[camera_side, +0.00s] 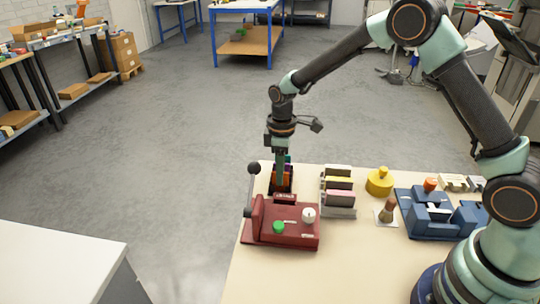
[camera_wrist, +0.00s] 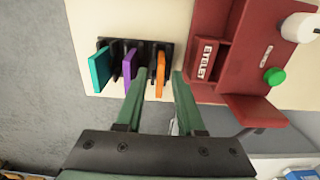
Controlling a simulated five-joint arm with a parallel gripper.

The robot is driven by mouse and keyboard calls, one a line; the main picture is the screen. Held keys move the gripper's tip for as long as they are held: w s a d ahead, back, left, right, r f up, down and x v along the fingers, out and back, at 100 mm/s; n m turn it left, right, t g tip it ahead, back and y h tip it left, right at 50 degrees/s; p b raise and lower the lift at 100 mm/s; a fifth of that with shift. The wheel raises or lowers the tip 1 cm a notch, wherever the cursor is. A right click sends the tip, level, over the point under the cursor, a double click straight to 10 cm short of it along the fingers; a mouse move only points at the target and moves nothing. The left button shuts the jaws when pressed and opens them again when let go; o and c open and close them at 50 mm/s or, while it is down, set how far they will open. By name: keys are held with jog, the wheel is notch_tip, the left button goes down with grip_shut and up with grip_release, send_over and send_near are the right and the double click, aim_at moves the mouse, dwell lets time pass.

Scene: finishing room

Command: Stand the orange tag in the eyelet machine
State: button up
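The orange tag (camera_wrist: 160,74) stands on edge in a black slotted rack (camera_wrist: 104,42), at its right end in the wrist view. A purple tag (camera_wrist: 128,66) and a teal tag (camera_wrist: 100,68) stand in the rack to its left. My gripper (camera_wrist: 158,76) is open, with one green finger on each side of the orange tag and visible gaps between. In the side view my gripper (camera_side: 281,166) points down over the rack, largely hiding the tags. The red eyelet machine (camera_side: 259,222) is in front; its labelled face (camera_wrist: 207,62) is right of the rack in the wrist view.
Right of the machine are a second rack (camera_side: 338,211) with several tags, a yellow knobbed weight (camera_side: 379,184), a wooden-handled stamp (camera_side: 387,212) and a blue machine (camera_side: 420,225). The eyelet machine's black-knobbed lever (camera_side: 251,185) rises at its left. The table's front is clear.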

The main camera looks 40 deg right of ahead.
grip_shut()
jog(key=shift+r, duration=3.8)
jog(key=s+a, duration=0.4)
jog(key=s, duration=0.3)
jog(key=shift+w+f, duration=0.1)
jog(key=shift+f, duration=2.95)
